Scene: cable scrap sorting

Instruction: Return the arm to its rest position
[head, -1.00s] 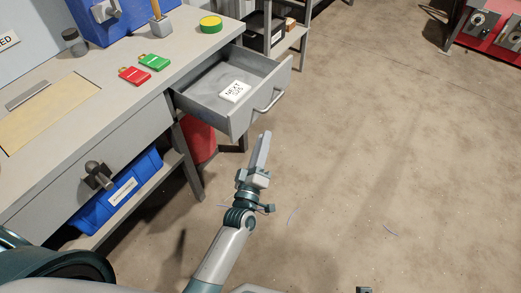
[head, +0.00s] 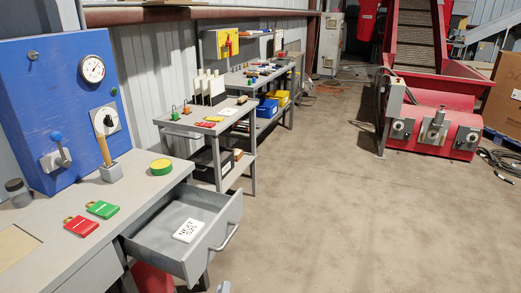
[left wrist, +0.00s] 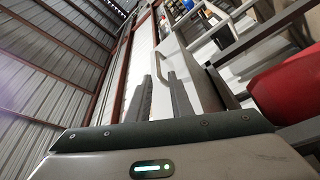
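My left gripper (head: 223,287) shows in the head view only as a small grey tip at the bottom edge, below the open drawer (head: 213,241) and apart from it. In the left wrist view its two grey fingers (left wrist: 166,95) stand close together. I see nothing held between them, but whether they touch is unclear. My left arm is otherwise out of the head view. My right gripper is in neither view.
The drawer holds a white card (head: 188,230) and juts from the grey workbench (head: 145,202). A red machine (head: 433,125) stands far right. The floor between is clear.

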